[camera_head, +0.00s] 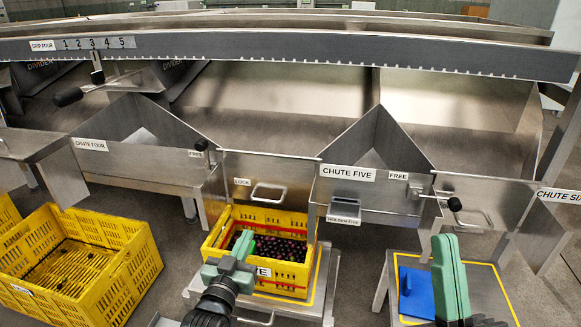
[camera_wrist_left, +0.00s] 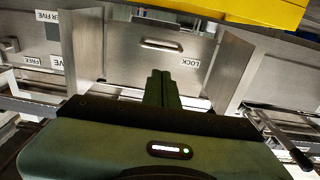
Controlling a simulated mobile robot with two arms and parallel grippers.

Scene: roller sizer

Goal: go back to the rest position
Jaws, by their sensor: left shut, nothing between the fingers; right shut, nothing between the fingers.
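My left gripper (camera_head: 244,242) is green and sits low in the head view, in front of the yellow crate with dark fruit (camera_head: 221,236). Its fingers are shut with nothing between them; they also show together in the left wrist view (camera_wrist_left: 161,78). My right gripper (camera_head: 445,240) is green too, shut and empty. It points upward in front of the right-hand stand with a blue sheet on it. Part of the crate's front is hidden behind my left gripper and arm.
Chute four (camera_head: 145,160) and chute five (camera_head: 372,160) hang behind the stands. A gate marked LOCK (camera_head: 265,170) stands behind the fruit crate. A nearly empty yellow crate (camera_head: 140,250) is on the left. The blue sheet (camera_head: 416,290) lies on the right stand.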

